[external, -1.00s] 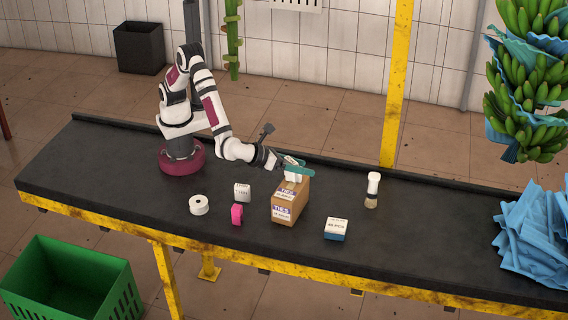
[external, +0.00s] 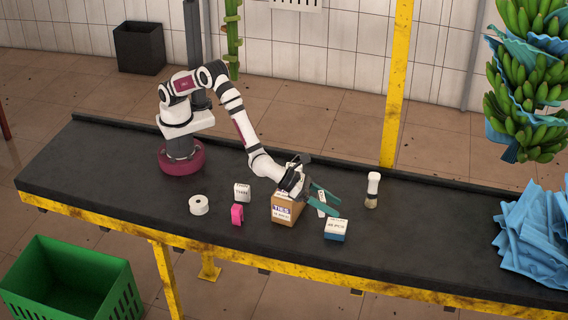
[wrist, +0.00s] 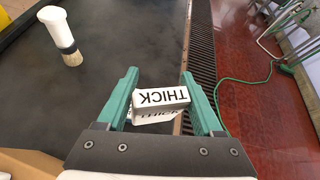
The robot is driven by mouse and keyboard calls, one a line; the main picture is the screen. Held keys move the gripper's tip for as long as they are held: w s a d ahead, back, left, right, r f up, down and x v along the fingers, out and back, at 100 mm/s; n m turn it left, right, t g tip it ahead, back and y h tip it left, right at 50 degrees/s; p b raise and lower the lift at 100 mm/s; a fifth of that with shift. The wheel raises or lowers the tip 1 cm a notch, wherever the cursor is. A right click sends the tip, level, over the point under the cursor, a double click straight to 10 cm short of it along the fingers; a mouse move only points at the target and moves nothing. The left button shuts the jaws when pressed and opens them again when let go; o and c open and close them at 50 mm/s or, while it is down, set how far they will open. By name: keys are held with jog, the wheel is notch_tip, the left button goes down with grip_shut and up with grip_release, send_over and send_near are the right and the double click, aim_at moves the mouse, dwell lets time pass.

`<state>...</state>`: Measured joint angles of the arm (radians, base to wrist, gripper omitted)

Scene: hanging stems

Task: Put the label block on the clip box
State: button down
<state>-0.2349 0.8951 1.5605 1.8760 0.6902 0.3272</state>
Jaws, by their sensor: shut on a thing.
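The label block, a small white block with THICK printed on it, is held between the green fingers of my gripper (wrist: 160,84) in the wrist view (wrist: 161,97). In the external view my gripper (external: 328,203) is shut on the label block (external: 321,203), just past the cardboard TIES box and behind the clip box. The clip box (external: 336,230), white on top with blue sides, stands on the dark belt. The held block appears above and a little left of it, apart from it.
The cardboard TIES box (external: 284,214) stands left of the clip box, under my wrist. A brush (external: 372,190) stands to the right. A white block (external: 242,192), a white roll (external: 198,205) and a pink item (external: 237,214) lie further left. Blue sheets (external: 535,238) lie at far right.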

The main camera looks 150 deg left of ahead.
send_over(345, 226)
notch_tip(345, 226, down, 3)
jog(key=shift+f, duration=0.2)
jog(key=shift+a+f, duration=0.1)
jog(key=shift+f, duration=1.9)
grip_release()
